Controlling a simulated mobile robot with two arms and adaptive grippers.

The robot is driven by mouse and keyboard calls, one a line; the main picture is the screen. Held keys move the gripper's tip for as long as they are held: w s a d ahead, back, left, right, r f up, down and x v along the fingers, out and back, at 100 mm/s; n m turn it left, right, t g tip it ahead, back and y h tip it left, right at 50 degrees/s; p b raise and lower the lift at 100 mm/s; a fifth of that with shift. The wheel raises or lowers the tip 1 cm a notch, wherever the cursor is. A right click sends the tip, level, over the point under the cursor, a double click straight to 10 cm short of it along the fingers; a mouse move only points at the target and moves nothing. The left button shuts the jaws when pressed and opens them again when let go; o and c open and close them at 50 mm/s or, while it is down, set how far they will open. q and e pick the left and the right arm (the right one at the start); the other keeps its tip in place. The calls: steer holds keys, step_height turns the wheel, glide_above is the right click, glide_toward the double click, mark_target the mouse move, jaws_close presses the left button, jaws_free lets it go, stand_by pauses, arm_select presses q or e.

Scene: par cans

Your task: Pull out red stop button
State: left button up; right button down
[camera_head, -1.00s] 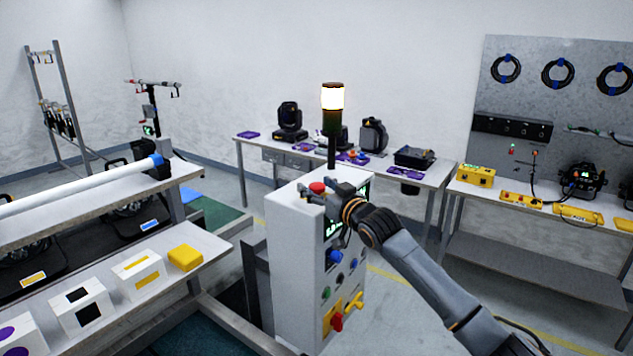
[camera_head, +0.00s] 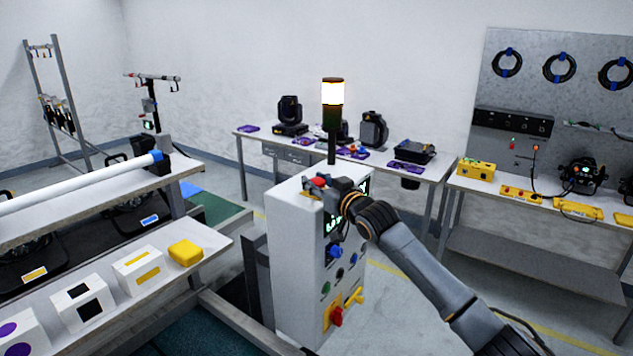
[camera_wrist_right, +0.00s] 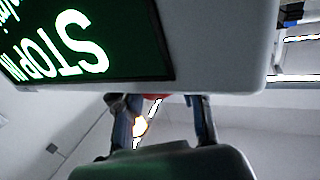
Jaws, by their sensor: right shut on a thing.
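The red stop button (camera_head: 318,182) sits on top of the grey control cabinet (camera_head: 292,245). My right gripper (camera_head: 320,189) is at the cabinet's top, its fingers shut around the button and hiding part of it. In the right wrist view, the two fingers (camera_wrist_right: 165,118) stand on either side, with a sliver of the red button (camera_wrist_right: 155,96) showing between them at the cabinet's edge. A green screen with the word STOP (camera_wrist_right: 80,42) shows there on the cabinet face. My left gripper is not in view.
A lit signal lamp (camera_head: 333,94) stands on a pole behind the button. The cabinet front has a blue knob (camera_head: 334,252) and a red switch (camera_head: 337,316). A shelf with marked boxes (camera_head: 139,270) is at left. Tables with equipment stand behind.

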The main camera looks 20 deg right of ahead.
steer(key=shift+r, duration=0.6)
steer(key=c, duration=0.8)
jaws_free()
steer(key=shift+s, duration=0.1)
steer(key=shift+d+f, duration=0.1)
steer(key=v, duration=1.2)
steer(key=shift+s, duration=0.1)
steer(key=shift+f, duration=0.1)
